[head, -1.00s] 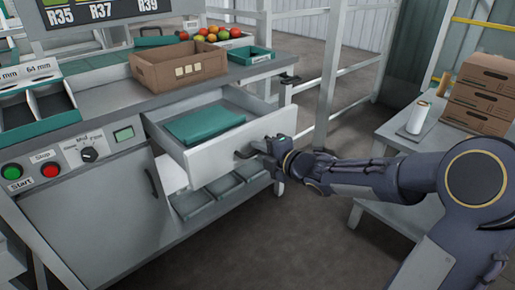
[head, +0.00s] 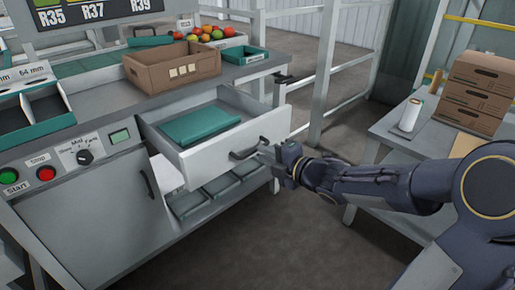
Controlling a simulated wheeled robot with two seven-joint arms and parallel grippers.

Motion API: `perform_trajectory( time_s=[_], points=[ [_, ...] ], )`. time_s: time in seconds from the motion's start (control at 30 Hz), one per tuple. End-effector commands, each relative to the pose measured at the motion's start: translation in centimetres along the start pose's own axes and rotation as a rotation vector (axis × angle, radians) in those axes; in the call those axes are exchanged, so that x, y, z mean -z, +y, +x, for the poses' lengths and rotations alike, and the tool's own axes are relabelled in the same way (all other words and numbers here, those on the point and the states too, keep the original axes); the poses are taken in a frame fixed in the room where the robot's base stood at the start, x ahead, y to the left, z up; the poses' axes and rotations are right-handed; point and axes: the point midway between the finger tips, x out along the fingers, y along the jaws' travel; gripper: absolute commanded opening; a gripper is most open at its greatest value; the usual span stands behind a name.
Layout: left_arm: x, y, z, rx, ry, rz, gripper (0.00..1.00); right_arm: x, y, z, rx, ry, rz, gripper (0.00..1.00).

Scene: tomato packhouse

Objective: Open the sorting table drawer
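My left gripper is not in view.
The sorting table (head: 95,100) carries a cardboard box (head: 150,76) and a teal tray (head: 243,56). Below the drawer are grey bins (head: 222,186). At right, a side table (head: 385,128) holds stacked cartons (head: 478,95) and a white roll (head: 410,115). Floor between is clear.

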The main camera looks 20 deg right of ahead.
Motion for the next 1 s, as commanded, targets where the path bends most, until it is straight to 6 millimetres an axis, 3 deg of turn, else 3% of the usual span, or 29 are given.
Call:
perform_trajectory(
  time_s=[0.1, 0.23, 0.8, 0.93, 1.0],
  points=[
    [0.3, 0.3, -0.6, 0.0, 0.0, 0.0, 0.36, 0.0, 0.2, -1.9, 0.002, -0.002, -0.001, 0.15],
    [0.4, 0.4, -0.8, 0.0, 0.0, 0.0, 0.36, 0.0, 0.1, -3.0, 0.001, 0.0, 0.0, 0.15],
    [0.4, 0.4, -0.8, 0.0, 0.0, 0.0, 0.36, 0.0, 0.0, -3.3, 0.003, -0.006, 0.008, 0.15],
    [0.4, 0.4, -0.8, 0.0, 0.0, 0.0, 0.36, -0.8, 0.3, -4.3, 0.037, -0.104, 0.128, 0.15],
    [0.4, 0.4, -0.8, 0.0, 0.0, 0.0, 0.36, -1.4, 0.4, -5.9, 0.07, -0.213, 0.283, 0.15]
  ],
)
